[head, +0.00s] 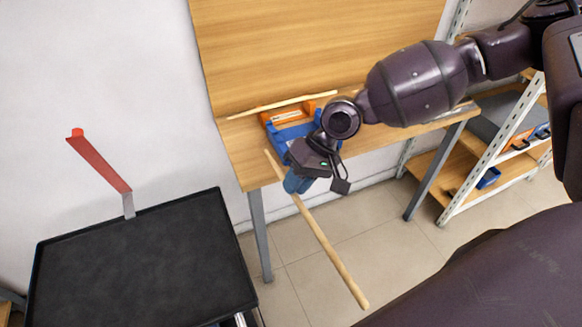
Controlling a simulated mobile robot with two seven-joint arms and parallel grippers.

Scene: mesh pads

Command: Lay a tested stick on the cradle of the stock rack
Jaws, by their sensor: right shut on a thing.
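My right gripper (297,183) is shut on a long pale wooden stick (328,245). It holds the stick in the air in front of the wooden bench (235,148), slanting from the bench edge down to the lower right. A second, thinner stick (275,106) lies near the back of the bench, by an orange block-like holder (318,109). A blue holder (288,132) stands in front of it, partly hidden by my right gripper. I cannot tell which part is the cradle of the stock rack. My left gripper is out of view.
A black tray-like surface (140,265) with a red flag-like arm (100,165) stands at the left. A metal shelf unit (480,185) with a blue bin (488,178) stands at the right. The tiled floor (350,225) between is clear.

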